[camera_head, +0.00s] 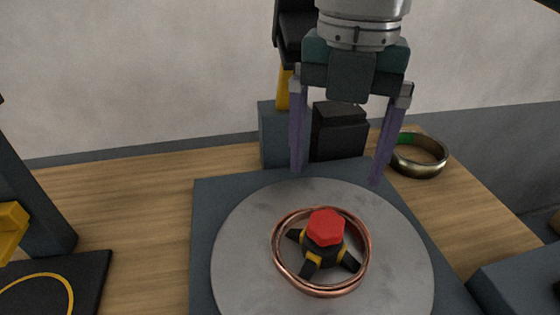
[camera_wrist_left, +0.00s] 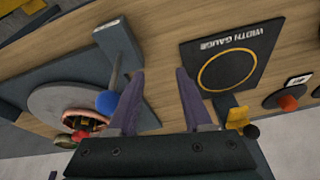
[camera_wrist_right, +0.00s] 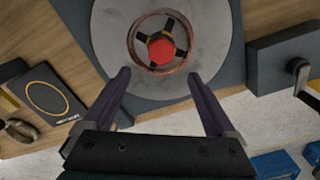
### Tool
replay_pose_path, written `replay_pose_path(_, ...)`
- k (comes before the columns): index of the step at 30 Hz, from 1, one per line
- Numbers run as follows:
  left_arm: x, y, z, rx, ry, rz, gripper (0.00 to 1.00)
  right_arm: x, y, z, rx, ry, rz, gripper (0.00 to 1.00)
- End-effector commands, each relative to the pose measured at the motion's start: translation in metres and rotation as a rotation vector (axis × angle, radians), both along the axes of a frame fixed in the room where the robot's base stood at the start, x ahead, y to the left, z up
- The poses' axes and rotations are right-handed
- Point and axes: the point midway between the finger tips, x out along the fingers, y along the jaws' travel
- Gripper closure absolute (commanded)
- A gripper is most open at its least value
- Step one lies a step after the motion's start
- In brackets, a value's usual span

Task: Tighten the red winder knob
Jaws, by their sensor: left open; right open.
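The red winder knob (camera_head: 325,227) is a faceted cap on a black hub with yellow-marked spokes. A copper coil (camera_head: 366,262) rings the hub on a round grey disc (camera_head: 400,265). My right gripper (camera_head: 337,179) points down, open and empty, above the far part of the disc and behind the knob. In the right wrist view, the knob (camera_wrist_right: 161,51) shows just beyond the open fingertips (camera_wrist_right: 158,73). My left gripper (camera_wrist_left: 158,72) is open and empty in its wrist view, with the disc (camera_wrist_left: 48,97) to its left; it is not clearly seen in the head view.
A brass ring (camera_head: 418,157) with a green mark lies at the back right of the wooden table. Dark blocks (camera_head: 338,130) stand behind the disc. The width gauge plate (camera_wrist_left: 228,65) shows in the left wrist view. A dark box (camera_head: 515,280) is at the right.

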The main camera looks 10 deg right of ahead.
Motion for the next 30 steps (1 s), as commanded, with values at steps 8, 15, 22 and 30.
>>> replay_pose_path(8, 0.0, -0.002, -0.005, -0.009, -0.001, 0.005, 0.5, 0.001, -0.003, -0.03, -0.008, 0.007, 0.018, 0.08)
replay_pose_path(15, 0.0, -0.003, -0.011, -0.011, 0.0, 0.006, 0.5, 0.001, -0.002, -0.076, -0.008, 0.004, 0.016, 0.08)
replay_pose_path(22, 0.0, -0.003, -0.014, -0.009, -0.001, 0.005, 0.5, 0.002, -0.002, -0.098, -0.006, 0.002, 0.017, 0.08)
replay_pose_path(30, 0.0, -0.001, -0.015, -0.002, -0.001, 0.0, 0.5, 0.002, -0.002, -0.1, -0.006, 0.001, 0.017, 0.08)
